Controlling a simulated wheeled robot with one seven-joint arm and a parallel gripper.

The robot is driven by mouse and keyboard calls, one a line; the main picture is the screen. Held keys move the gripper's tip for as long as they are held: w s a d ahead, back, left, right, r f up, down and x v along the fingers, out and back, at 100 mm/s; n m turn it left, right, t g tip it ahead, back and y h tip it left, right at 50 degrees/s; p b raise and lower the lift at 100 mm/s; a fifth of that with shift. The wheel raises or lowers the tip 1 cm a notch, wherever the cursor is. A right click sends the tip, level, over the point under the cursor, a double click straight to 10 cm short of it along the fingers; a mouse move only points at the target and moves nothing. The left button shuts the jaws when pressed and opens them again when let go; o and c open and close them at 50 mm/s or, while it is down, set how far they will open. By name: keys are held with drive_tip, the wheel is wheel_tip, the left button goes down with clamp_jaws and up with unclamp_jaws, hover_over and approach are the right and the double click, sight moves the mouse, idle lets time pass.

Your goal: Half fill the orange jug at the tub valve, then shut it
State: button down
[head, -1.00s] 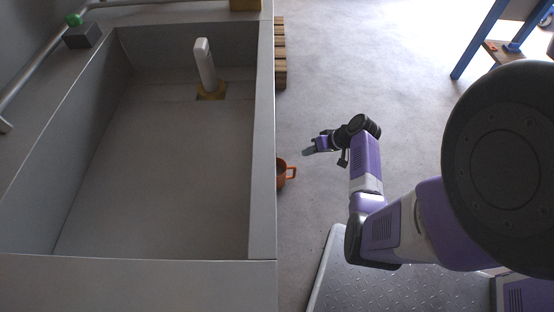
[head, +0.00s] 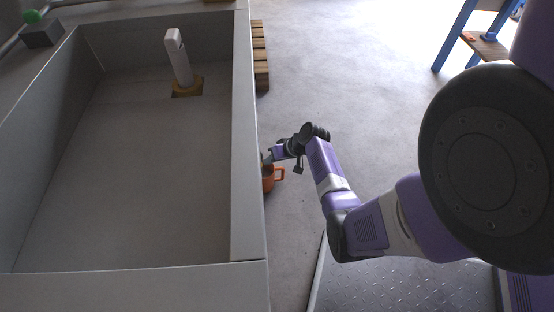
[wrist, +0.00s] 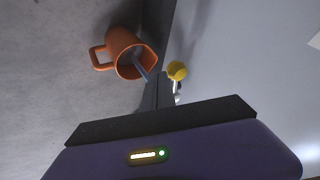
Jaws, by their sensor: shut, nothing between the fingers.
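The orange jug (head: 268,182) stands on the floor against the outer side of the grey tub (head: 249,150), partly hidden by its wall. In the wrist view the jug (wrist: 120,42) has its handle to the left, and a thin grey-blue strip runs into its mouth; I cannot tell whether it is liquid or a spout. A yellow knob (wrist: 177,70), apparently on the tub valve, sits right of the jug mouth. My gripper (wrist: 158,92) is shut and empty, close beside the knob; contact is unclear. In the head view my gripper (head: 268,158) is just above the jug.
A white upright fixture (head: 178,58) stands inside the tub. A wooden pallet (head: 261,60) lies beyond the jug along the tub wall. A blue-legged stand (head: 455,35) is at the far right. The floor between is clear.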

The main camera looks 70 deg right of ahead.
drive_tip(key=shift+w+a, duration=0.1)
drive_tip(key=shift+a, duration=0.05)
drive_tip(key=shift+w+a+m+h+p, duration=0.4)
drive_tip(key=shift+w+a+m+p, duration=0.35)
drive_tip(key=shift+p, duration=0.5)
drive_tip(key=shift+s+a, duration=0.1)
drive_tip(key=shift+s, duration=0.05)
